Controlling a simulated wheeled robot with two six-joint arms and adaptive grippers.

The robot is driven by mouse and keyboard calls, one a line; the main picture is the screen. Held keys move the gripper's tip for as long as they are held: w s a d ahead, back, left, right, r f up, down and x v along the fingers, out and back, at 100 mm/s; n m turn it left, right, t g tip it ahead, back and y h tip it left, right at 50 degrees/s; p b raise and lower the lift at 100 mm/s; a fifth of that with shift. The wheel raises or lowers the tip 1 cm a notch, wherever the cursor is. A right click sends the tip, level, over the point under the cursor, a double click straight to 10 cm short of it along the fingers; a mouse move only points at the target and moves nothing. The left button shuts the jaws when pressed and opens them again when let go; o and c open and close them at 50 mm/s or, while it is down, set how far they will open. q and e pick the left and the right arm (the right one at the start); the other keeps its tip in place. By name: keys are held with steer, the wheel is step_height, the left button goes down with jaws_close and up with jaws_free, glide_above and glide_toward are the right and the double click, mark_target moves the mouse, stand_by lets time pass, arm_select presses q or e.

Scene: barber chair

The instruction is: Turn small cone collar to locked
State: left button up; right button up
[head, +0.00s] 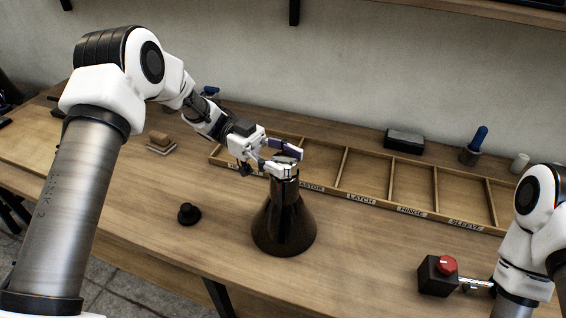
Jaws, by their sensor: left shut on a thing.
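A dark, glossy cone (284,226) stands upright on the wooden bench, wide at its base and narrow at its neck. Its small collar (284,177) is at the top of the neck, partly covered by my left gripper. My left gripper (285,164) reaches in from the upper left and is shut on the collar. I cannot read any lock mark or the collar's turn angle. My right arm shows at the lower right edge, but its gripper is not visible.
A compartment tray (385,208) with labels lies behind the cone. A black knob (188,214) sits to the left. A dark box with a red knob (446,265) stands at the right front. A black block (404,141) and a blue-handled tool (478,140) are at the back.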

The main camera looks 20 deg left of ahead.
mark_target(275, 155)
arm_select(q)
steer(key=shift+m+g+y, duration=0.3)
steer(key=shift+m+g, duration=0.2)
steer(key=shift+g, duration=0.3)
stand_by(0.9)
steer(key=o, duration=1.2)
steer(key=v, duration=0.7)
steer(key=shift+w+a, duration=0.1)
steer(key=shift+a, duration=0.2)
steer(key=shift+d, duration=0.1)
